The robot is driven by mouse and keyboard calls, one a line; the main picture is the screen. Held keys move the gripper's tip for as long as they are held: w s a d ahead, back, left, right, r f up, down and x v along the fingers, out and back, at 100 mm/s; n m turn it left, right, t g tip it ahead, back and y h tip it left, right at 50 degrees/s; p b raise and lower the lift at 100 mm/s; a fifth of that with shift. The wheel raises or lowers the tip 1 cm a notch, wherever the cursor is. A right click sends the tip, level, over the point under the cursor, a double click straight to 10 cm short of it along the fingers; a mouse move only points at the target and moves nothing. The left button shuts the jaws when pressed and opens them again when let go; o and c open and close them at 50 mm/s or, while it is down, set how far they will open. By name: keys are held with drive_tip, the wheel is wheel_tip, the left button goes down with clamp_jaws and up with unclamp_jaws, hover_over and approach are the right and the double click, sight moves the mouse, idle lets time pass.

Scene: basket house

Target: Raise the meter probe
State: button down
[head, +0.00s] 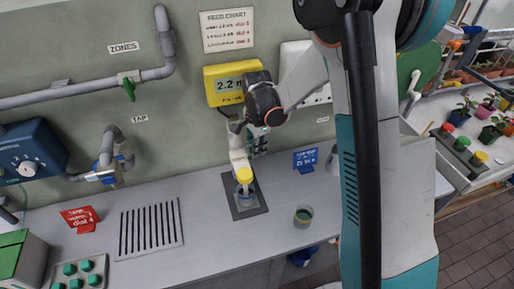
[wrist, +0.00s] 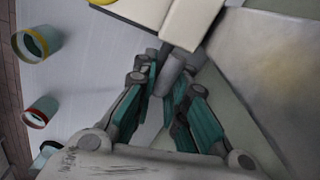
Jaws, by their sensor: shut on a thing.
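The yellow meter (head: 231,83) on the wall shows 2.2. Below it a cream probe body (head: 238,150) with a yellow collar (head: 244,175) hangs over a dark square mat (head: 248,210). Its lower end is at a small cup (head: 246,198); how deep it sits I cannot tell. My gripper (head: 258,143) is beside the probe's upper part, to its right. In the wrist view my gripper (wrist: 168,90) is shut on a short grey cylinder (wrist: 171,70) under a cream block (wrist: 185,22), seemingly the probe's grip. The fingers partly hide it.
A cup with a yellowish rim (head: 303,216) stands on the counter to the right. A blue sign (head: 305,160) stands behind it. A slotted drain (head: 151,230) and a red sign (head: 80,219) are on the left. The counter between drain and mat is clear.

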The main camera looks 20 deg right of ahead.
wheel_tip(320, 180, up, 7)
drive_tip(key=p, duration=0.3)
drive_tip(key=shift+s+r, duration=0.1)
drive_tip(key=shift+r, duration=0.25)
drive_tip(key=c, duration=1.8)
unclamp_jaws()
drive_tip(key=shift+c, duration=0.2)
drive_tip(key=shift+o, duration=0.9)
drive_tip(key=shift+s+r, duration=0.1)
wheel_tip(320, 180, up, 12)
drive_tip(key=shift+w, duration=0.2)
